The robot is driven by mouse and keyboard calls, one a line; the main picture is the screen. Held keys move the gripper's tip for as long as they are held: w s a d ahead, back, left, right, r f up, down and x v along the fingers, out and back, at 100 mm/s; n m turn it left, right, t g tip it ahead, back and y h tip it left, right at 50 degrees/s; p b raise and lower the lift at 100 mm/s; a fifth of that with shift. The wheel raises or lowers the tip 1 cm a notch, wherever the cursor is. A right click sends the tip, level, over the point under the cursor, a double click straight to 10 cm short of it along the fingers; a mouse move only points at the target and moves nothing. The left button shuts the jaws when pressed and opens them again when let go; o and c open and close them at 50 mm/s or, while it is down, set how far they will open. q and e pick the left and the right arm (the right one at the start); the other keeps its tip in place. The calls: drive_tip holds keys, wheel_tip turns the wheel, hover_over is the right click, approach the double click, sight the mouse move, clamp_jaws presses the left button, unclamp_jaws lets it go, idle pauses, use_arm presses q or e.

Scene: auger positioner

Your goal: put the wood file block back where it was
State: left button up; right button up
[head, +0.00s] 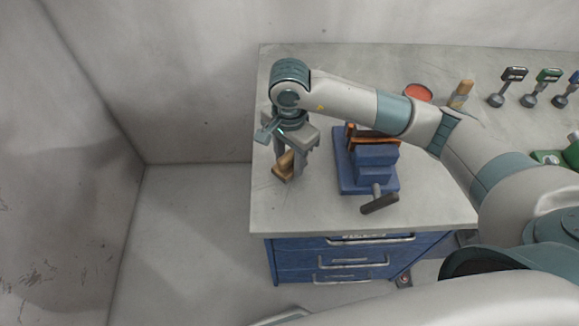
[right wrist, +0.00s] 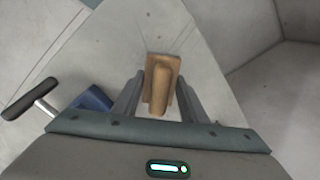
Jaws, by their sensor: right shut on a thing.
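The wood file block (head: 285,166) is a tan wooden piece with a flat base and a raised grip. It is at the left end of the grey bench top. My right gripper (head: 290,172) points down at it, with the fingers on either side of its grip. In the right wrist view the block (right wrist: 161,84) lies between the two fingers of the right gripper (right wrist: 160,100), which is shut on it. I cannot tell whether the block touches the bench. My left gripper is not in view.
A blue vise (head: 375,170) with a dark handle stands on the bench right of the gripper. A red round thing (head: 418,93), a wooden item (head: 461,94) and several dark-headed tools (head: 513,78) are along the back. The bench's left edge (head: 252,190) is close to the block.

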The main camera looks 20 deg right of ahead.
sight(290, 168)
wheel_tip(290, 168, down, 2)
drive_tip(key=shift+f+p, duration=0.25)
drive_tip(key=shift+p, duration=0.4)
drive_tip(key=shift+f, duration=0.55)
drive_tip(key=shift+f, duration=0.15)
drive_tip(key=o, duration=1)
drive_tip(key=shift+r, duration=0.25)
